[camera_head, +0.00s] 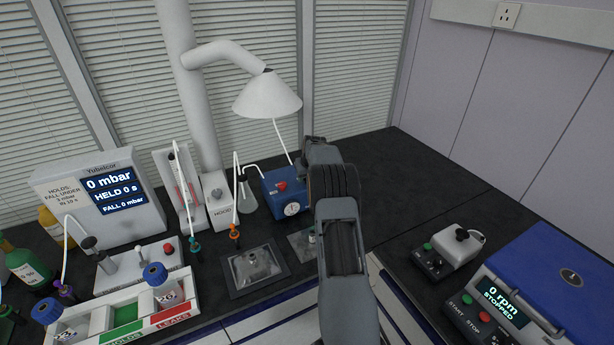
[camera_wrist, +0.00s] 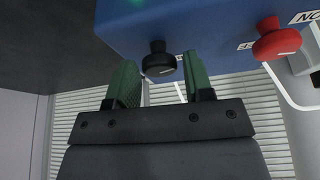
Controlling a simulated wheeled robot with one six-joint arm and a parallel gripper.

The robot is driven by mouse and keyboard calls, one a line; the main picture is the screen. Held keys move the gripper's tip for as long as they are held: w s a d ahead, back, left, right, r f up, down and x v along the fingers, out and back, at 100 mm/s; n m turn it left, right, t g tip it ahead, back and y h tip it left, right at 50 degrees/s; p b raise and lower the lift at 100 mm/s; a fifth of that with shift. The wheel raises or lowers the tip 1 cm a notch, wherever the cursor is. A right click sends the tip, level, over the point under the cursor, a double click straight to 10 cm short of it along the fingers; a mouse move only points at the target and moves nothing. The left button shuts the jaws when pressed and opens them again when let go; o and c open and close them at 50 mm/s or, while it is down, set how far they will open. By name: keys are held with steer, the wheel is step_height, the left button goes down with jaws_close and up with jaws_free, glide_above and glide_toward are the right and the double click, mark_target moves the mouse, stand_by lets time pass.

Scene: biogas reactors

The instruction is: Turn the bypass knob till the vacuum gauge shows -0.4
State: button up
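The blue pump box (camera_head: 270,201) stands at the back of the black bench, its right side hidden behind my arm. On it are a red knob (camera_head: 282,186) and a round white vacuum gauge (camera_head: 292,209), whose needle is too small to read. In the wrist view, a black knob (camera_wrist: 158,66) sticks out of the blue box. My gripper (camera_wrist: 159,80) is open, with one green finger on each side of this knob and gaps showing. The red knob (camera_wrist: 276,40) is to the right of the fingers. The labels are cut off, so I cannot tell which knob is the bypass.
A conical flask (camera_head: 246,198) with tubing stands left of the box, under a white lamp-like hood (camera_head: 267,95). A metal plate (camera_head: 254,270) lies in front. A centrifuge (camera_head: 560,280) and a small grey device (camera_head: 455,248) are at right. The bench behind my arm is clear.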

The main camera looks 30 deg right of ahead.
steer(key=c, duration=0.6)
steer(key=shift+d+f+n+y+b, duration=0.15)
steer(key=shift+n+y+b, duration=0.15)
steer(key=shift+n+b, duration=0.7)
steer(key=shift+n+y+b, duration=0.4)
steer(key=shift+n+y, duration=0.4)
steer(key=shift+n, duration=1.2)
steer(key=shift+r, duration=0.2)
steer(key=o, duration=0.9)
